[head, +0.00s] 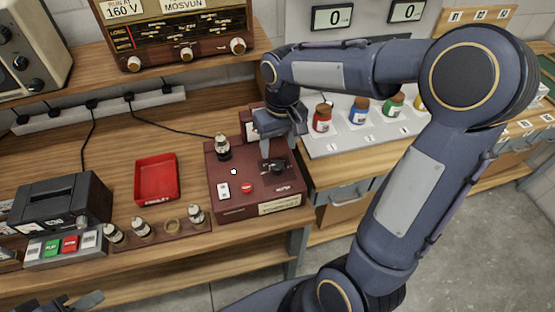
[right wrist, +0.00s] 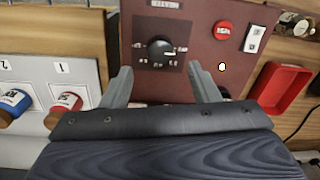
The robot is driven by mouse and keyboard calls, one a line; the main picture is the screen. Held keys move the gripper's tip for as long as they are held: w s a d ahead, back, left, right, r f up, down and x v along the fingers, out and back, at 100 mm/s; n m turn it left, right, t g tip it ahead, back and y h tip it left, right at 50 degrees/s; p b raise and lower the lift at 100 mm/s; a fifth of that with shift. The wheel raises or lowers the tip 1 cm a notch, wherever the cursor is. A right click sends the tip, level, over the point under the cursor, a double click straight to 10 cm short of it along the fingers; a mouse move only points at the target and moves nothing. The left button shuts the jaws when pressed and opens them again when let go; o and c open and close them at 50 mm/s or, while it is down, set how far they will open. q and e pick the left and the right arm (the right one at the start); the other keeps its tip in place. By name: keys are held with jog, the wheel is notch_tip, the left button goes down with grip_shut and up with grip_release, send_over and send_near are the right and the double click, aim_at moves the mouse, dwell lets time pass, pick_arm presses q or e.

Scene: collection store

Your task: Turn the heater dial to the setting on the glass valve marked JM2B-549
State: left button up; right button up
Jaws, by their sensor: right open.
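The maroon tester box (head: 232,196) stands on the wooden bench. Its black heater dial (right wrist: 160,49) sits on a dark scale plate; the scale marks are too small to read. One glass valve (head: 223,147) stands upright on the box. More valves (head: 196,214) stand in a wooden rack (head: 158,236) in front, with one empty-looking place. I cannot read JM2B-549 on any valve. My right gripper (right wrist: 161,82) is open, its fingers either side of the dial's line but short of it, apart from it. Only a dark piece of my left gripper (head: 82,301) shows at the bottom left.
A red tray (head: 156,178) lies left of the box. A black device (head: 62,204) and a button panel (head: 64,246) are farther left. Several coloured jars (head: 322,117) stand on a grey numbered panel at right. A radio (head: 180,38) is on the shelf behind.

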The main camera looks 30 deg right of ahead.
aim_at(277, 164)
jog(key=f, duration=0.6)
jog(key=shift+a+f, duration=0.2)
jog(key=shift+f, duration=0.05)
jog(key=c, duration=1)
